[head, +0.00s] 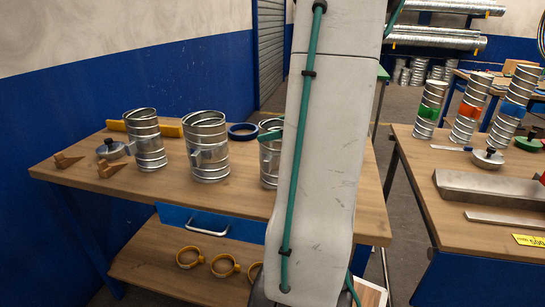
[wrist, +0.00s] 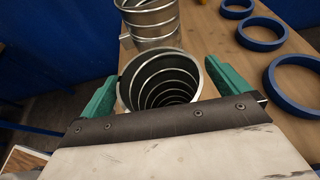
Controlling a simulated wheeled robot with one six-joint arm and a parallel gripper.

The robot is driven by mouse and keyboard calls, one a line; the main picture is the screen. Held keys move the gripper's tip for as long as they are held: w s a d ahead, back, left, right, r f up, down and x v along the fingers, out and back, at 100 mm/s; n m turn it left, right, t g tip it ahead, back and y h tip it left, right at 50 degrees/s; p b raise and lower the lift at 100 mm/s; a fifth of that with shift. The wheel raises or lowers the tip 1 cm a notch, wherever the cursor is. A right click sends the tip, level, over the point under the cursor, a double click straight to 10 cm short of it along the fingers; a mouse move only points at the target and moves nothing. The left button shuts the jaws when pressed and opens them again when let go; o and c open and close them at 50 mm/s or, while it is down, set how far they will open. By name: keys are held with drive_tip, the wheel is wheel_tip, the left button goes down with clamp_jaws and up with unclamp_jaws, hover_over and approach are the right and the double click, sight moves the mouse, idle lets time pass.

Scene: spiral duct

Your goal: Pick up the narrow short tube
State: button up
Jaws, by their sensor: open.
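A short ribbed metal tube (wrist: 128,85) stands between the two green fingers of my gripper (wrist: 160,75) in the wrist view, its open mouth facing the camera. The gripper is open, with one finger on each side; I cannot tell whether either touches the tube. In the head view, a tube (head: 268,172) is partly hidden behind my arm, with a green finger at its top. Two other ribbed tubes stand upright to its left: a slimmer one (head: 147,145) and a wider one (head: 207,152). A tube (wrist: 150,25) also shows beyond the gripper in the wrist view.
The wooden bench (head: 90,185) also holds a blue ring (head: 243,131), a yellow tool (head: 170,130) and brown wedges (head: 108,169). Several blue rings (wrist: 262,33) lie right of the gripper in the wrist view. Another bench (head: 415,150) with banded tubes stands at right.

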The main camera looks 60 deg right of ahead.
drive_tip(key=c, duration=1.5)
